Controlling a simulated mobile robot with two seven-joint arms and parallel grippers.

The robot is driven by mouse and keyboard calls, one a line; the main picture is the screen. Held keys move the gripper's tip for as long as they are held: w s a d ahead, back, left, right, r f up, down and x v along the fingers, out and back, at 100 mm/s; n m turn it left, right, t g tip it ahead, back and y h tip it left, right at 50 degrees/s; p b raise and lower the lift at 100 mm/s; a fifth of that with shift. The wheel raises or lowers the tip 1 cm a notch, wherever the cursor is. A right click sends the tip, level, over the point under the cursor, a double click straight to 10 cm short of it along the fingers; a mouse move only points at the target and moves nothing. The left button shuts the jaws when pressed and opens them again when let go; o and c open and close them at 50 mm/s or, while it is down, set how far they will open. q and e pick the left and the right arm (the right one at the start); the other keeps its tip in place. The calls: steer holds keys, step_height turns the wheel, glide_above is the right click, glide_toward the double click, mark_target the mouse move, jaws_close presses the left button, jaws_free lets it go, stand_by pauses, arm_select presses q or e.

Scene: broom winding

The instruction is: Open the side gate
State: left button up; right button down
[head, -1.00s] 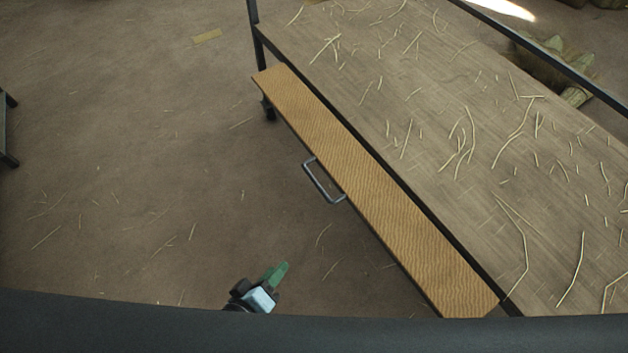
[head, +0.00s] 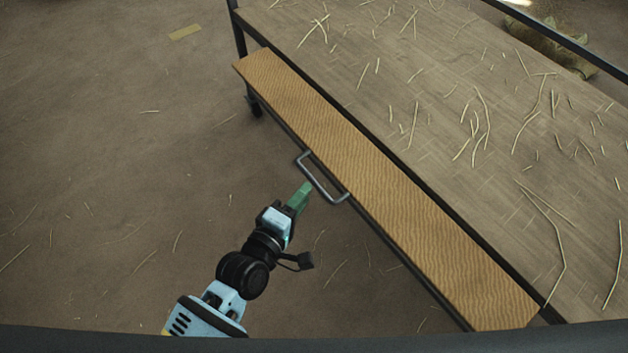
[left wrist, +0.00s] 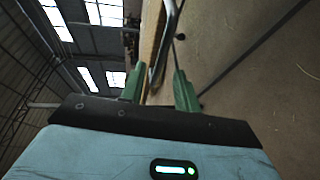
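The side gate (head: 390,200) is a long tan wood-grained panel along the near side of the cart. A grey metal bar handle (head: 322,182) sticks out from its outer face. My left gripper (head: 302,193) has green fingers and is close beside the handle, on its floor side. In the left wrist view, the green fingers (left wrist: 158,88) are spread apart, with the handle (left wrist: 166,42) just beyond and partly between them. Whether they touch it I cannot tell. The gate's edge (left wrist: 151,28) also shows there. My right gripper is not in view.
The cart's wooden deck (head: 440,100) is strewn with straw stalks. A dark corner post (head: 239,35) stands at the gate's far end. The brown floor (head: 110,150) to the left is open, with scattered straw and a yellowish patch (head: 185,32).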

mark_target(314, 181)
arm_select(q)
steer(key=b+x, duration=0.1)
steer(key=x, duration=0.4)
steer(key=shift+w+d, duration=0.15)
steer(key=shift+w, duration=0.15)
jaws_close()
